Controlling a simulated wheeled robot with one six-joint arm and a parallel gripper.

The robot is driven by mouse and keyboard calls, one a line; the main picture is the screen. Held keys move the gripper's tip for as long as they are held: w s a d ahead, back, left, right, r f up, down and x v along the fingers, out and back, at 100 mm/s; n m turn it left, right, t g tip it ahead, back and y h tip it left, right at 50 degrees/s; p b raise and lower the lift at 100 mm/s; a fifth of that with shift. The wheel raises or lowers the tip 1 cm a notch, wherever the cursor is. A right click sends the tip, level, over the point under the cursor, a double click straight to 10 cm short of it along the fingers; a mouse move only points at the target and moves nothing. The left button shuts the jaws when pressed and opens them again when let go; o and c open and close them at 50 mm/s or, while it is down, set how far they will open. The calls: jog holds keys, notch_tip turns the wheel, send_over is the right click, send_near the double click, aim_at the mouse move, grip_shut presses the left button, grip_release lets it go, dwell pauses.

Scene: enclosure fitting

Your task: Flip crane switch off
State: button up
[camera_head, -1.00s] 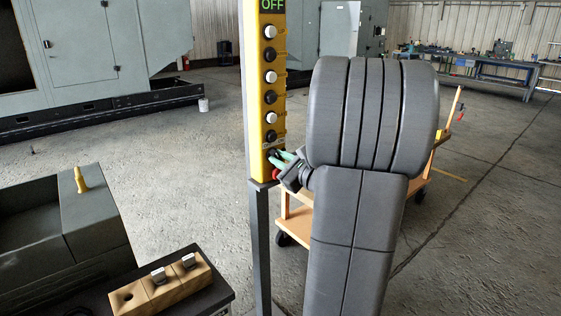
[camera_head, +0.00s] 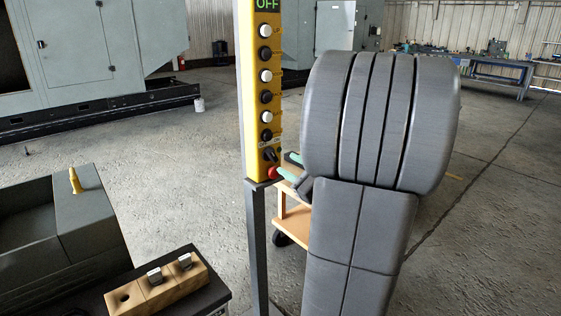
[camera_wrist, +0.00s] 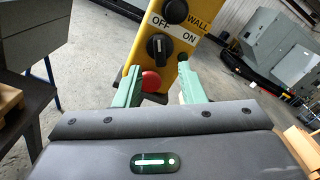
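The crane switch (camera_wrist: 158,47) is a black rotary knob on the lower part of the yellow control panel (camera_wrist: 172,25), between the OFF and ON labels. In the head view the knob (camera_head: 270,154) looks tilted to the upper left; its exact setting is hard to tell. The green display (camera_head: 267,5) at the panel's top reads OFF. My gripper (camera_wrist: 160,86) has its green fingers apart with nothing held.
A red button (camera_wrist: 151,82) is below the knob, seen between my fingers. Several black and white buttons (camera_head: 266,76) run up the panel. A wooden cart (camera_head: 293,222) stands behind my arm. A wooden block (camera_head: 150,290) with switches lies at lower left.

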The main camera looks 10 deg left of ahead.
aim_at(275, 157)
jog(key=v, duration=0.7)
jog(key=shift+s+d, duration=0.2)
jog(key=x, duration=1.4)
